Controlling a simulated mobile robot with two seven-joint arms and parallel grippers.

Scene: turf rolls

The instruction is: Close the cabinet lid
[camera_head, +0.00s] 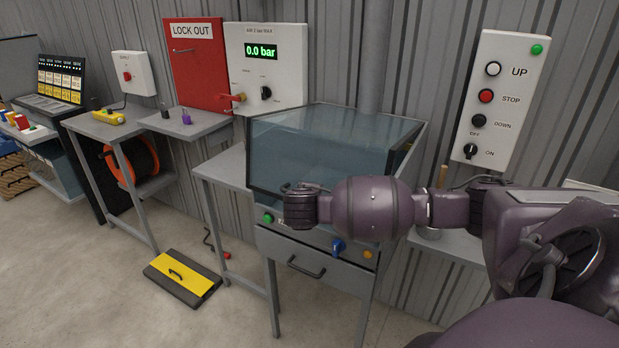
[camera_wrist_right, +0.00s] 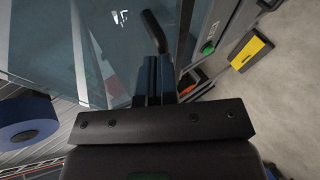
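The cabinet (camera_head: 310,252) stands at the centre of the head view on grey legs. Its clear lid (camera_head: 315,150) has a dark frame. I cannot tell exactly how far the lid stands open. My right arm reaches in from the right, and its hand hides the lid's lower front. In the right wrist view my right gripper (camera_wrist_right: 156,78) has its fingers close together on a black bar handle (camera_wrist_right: 152,30) at the glass. The fingers hide the handle's near end. My left gripper is in neither view.
A control panel (camera_head: 500,98) hangs on the wall to the right. A red lockout box (camera_head: 197,65) and a pressure panel (camera_head: 280,65) hang behind on the left. A yellow and black pad (camera_head: 182,275) lies on the floor. The floor at front left is clear.

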